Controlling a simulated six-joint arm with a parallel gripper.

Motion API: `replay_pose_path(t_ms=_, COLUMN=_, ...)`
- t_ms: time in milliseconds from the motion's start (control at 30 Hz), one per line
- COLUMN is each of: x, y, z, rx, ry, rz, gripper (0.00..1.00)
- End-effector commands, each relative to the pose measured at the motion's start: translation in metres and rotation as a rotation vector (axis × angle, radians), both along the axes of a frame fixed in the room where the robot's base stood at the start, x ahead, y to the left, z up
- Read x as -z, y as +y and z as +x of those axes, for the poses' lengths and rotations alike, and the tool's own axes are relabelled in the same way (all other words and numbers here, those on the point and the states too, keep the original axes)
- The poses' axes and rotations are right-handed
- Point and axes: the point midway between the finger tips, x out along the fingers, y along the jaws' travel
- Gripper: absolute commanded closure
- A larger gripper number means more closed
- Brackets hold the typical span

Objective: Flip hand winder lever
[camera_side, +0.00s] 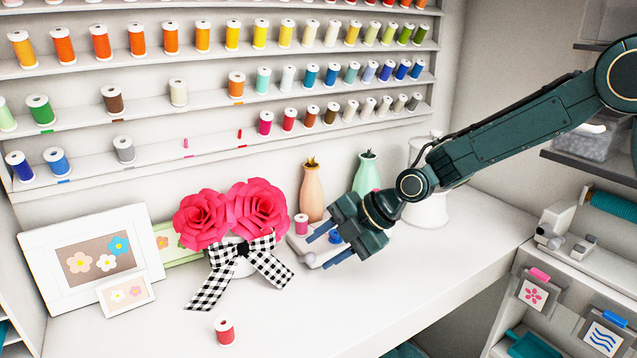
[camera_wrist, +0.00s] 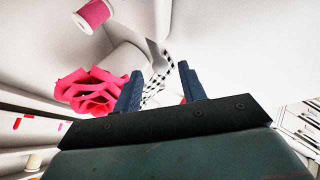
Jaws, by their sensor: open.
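A small white device, which looks like the hand winder (camera_side: 297,242), stands on the white shelf behind my gripper, partly hidden by it. A pink spool (camera_side: 301,224) sits at its left end, and a grey ball-shaped knob (camera_side: 310,259) shows low at its front. I cannot clearly make out the lever. In the wrist view, the pink spool (camera_wrist: 94,14) and a white body (camera_wrist: 124,58) lie beyond the fingers. My gripper (camera_side: 318,253) is open beside the device; its blue fingers in the wrist view (camera_wrist: 160,72) are apart with nothing held. I cannot tell whether they touch the device.
Pink paper roses (camera_side: 235,212) with a checkered bow (camera_side: 240,268) stand close left. Orange (camera_side: 312,190) and green (camera_side: 367,172) vases stand behind. A red spool (camera_side: 225,331) is at front left. Framed pictures (camera_side: 90,262) lean further left. The front-middle shelf (camera_side: 330,310) is clear.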

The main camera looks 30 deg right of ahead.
Motion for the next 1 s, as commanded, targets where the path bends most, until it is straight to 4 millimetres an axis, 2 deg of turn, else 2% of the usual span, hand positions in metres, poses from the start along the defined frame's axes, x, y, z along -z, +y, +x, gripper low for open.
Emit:
replay_pose_path(t_ms=100, x=0.012, y=0.009, z=0.007, rx=-0.002, ry=0.004, rz=-0.001, gripper=0.59)
replay_pose_path(t_ms=300, x=0.025, y=0.019, z=0.017, rx=-0.001, ry=0.002, rz=0.000, gripper=0.59)
replay_pose_path(t_ms=767, x=0.031, y=0.023, z=0.021, rx=0.000, ry=0.000, rz=0.000, gripper=0.59)
replay_pose_path(t_ms=800, x=0.031, y=0.023, z=0.021, rx=0.000, ry=0.000, rz=0.000, gripper=0.61)
replay_pose_path(t_ms=1000, x=0.031, y=0.023, z=0.021, rx=0.000, ry=0.001, rz=0.000, gripper=1.00)
